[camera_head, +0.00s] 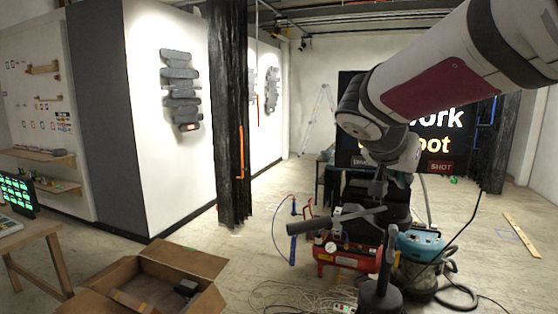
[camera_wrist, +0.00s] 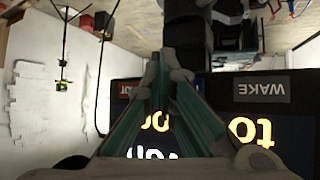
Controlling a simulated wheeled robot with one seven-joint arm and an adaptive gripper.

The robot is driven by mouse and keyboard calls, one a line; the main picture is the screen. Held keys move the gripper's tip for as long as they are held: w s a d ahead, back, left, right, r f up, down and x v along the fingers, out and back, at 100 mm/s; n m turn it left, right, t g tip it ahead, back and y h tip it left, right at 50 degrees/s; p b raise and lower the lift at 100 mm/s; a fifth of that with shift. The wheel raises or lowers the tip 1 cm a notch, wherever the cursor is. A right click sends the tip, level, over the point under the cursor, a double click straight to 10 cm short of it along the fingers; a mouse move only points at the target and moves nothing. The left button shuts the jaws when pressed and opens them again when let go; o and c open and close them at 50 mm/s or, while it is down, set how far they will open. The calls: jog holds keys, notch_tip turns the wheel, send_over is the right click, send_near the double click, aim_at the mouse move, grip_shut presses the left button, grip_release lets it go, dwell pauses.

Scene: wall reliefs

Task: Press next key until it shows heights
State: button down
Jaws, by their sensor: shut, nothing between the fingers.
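A black display panel (camera_head: 350,120) stands at the back right, partly hidden behind my arm. Its visible lettering includes "ork" in white and "oot" in yellow. A red key marked "SHOT" (camera_head: 440,167) and a dark key (camera_head: 365,162) sit along its lower edge. In the wrist view the panel appears upside down, with the "WAKE" key (camera_wrist: 262,89) on the right and a partial red key (camera_wrist: 125,90) on the left. No key marked "next" is legible. My gripper (camera_wrist: 165,58) is shut and empty, in front of the panel; in the head view its end (camera_head: 402,180) is small.
A red compressor (camera_head: 345,258) and a blue-topped vacuum (camera_head: 420,243) stand on the floor below my arm, with loose cables around. An open cardboard box (camera_head: 190,262) lies at the front left. A black column (camera_head: 229,120) stands near the middle. Grey reliefs (camera_head: 181,90) hang on the white wall.

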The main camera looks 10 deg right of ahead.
jog(key=shift+w+d+b, duration=0.15)
jog(key=shift+w+d, duration=0.1)
jog(key=shift+w, duration=0.25)
jog(key=shift+w+d+b, duration=0.15)
jog(key=shift+w+d, duration=0.05)
jog(key=shift+w, duration=0.25)
jog(key=shift+w, duration=0.15)
dwell(0.7)
jog(key=shift+w+d+b, duration=0.15)
jog(key=shift+w+b, duration=0.1)
jog(key=shift+b, duration=0.2)
jog(key=shift+w+d+b, duration=0.2)
jog(key=shift+w+b, duration=0.1)
jog(key=shift+w, duration=0.1)
dwell(0.7)
dwell(0.3)
jog(key=shift+s+a, duration=0.4)
jog(key=shift+s, duration=0.4)
jog(key=s, duration=0.1)
jog(key=s+a, duration=0.1)
jog(key=s, duration=0.1)
jog(key=s+a+b, duration=0.1)
jog(key=shift+s, duration=0.25)
